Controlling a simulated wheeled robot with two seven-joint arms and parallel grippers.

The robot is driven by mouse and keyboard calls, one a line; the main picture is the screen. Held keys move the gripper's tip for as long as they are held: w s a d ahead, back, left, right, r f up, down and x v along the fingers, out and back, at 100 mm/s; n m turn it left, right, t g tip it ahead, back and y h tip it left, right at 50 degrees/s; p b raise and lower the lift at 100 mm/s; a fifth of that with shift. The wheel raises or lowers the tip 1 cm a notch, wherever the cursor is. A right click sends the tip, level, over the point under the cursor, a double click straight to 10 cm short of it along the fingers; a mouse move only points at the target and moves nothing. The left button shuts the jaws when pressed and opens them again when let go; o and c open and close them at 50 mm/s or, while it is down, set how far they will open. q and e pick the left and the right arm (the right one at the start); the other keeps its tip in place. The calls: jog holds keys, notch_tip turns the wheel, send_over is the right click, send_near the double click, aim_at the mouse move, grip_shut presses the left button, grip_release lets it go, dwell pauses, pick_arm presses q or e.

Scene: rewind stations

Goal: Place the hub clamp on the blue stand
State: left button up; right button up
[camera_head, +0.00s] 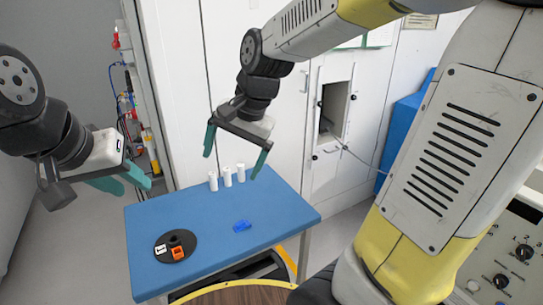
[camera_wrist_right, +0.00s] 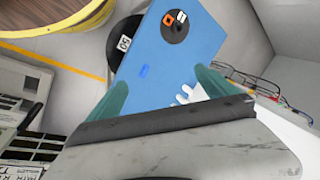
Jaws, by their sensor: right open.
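A small orange block, apparently the hub clamp (camera_head: 179,253), sits on a black disc (camera_head: 189,241) at the left front of the blue table. It also shows in the right wrist view (camera_wrist_right: 168,19). The small blue stand (camera_head: 242,226) lies on the table right of the disc, with nothing visible on it; it shows in the right wrist view too (camera_wrist_right: 144,71). My right gripper (camera_head: 231,166) is open and empty, high over the far part of the table. My left gripper (camera_head: 137,187) looks open and empty, left of the table's far edge.
Three white cylinders (camera_head: 227,176) stand along the far edge of the blue table (camera_head: 215,208). A white label (camera_head: 160,249) and a dark hub (camera_head: 176,237) are on the disc. White cabinets (camera_head: 245,95) rise behind.

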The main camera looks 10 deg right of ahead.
jog(key=s+d+r+n+t+h, duration=0.1)
jog(key=s+d+r+n+t, duration=0.2)
jog(key=s+d+n, duration=0.3)
jog(key=s+d, duration=0.3)
jog(key=s, duration=0.1)
jog(key=shift+r, duration=0.25)
jog(key=shift+d, duration=0.1)
dwell(0.5)
